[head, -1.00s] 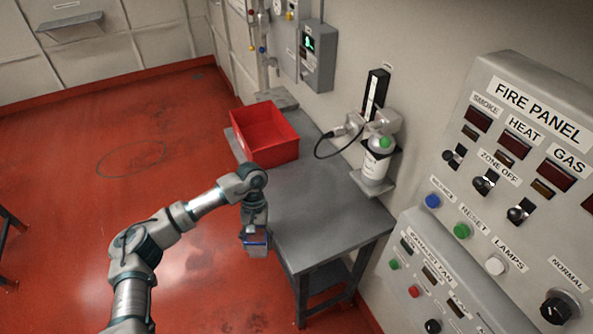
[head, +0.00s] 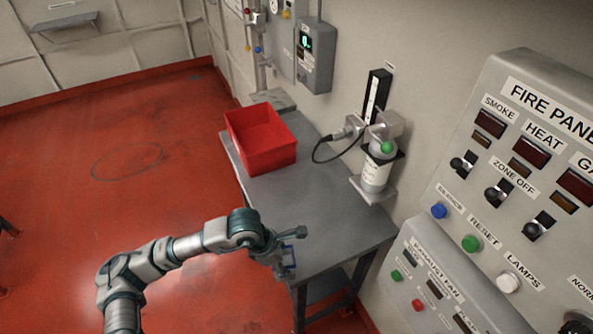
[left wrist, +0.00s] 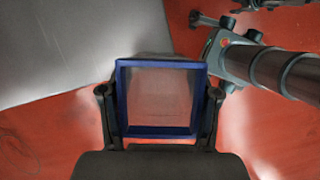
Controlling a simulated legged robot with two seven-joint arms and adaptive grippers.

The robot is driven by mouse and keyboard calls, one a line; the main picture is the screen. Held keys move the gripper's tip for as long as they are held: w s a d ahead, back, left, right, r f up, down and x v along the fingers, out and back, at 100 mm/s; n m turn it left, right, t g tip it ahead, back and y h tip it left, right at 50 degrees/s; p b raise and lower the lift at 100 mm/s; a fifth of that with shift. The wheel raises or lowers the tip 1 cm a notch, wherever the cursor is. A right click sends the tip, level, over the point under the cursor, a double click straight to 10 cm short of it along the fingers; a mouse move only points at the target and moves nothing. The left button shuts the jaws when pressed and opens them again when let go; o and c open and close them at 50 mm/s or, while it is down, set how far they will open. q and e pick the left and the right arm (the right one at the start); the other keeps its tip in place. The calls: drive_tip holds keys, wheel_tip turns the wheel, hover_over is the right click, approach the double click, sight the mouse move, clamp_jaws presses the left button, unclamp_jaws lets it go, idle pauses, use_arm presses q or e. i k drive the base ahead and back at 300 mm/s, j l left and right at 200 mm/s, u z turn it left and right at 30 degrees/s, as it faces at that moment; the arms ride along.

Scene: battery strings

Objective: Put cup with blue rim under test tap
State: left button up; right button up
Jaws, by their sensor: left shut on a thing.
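The cup with blue rim (left wrist: 160,98) is square and open-topped, seen from above in the left wrist view between the two dark fingers. My left gripper (head: 287,262) is shut on it. In the head view the gripper and cup are at the near left edge of the grey table, and the arm hides most of the cup. A vertical pipe with small coloured handles (head: 259,47) stands on the back wall above a small grey shelf; I cannot tell which part is the test tap. My right gripper is out of view.
A red bin (head: 262,140) sits on the far end of the grey table (head: 315,205). A white bottle with a green top (head: 377,172) stands on a wall bracket to the right. The fire panel (head: 520,150) fills the right side. The table's middle is clear.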

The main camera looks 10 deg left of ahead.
sight(276, 99)
drive_tip(key=i, duration=0.85)
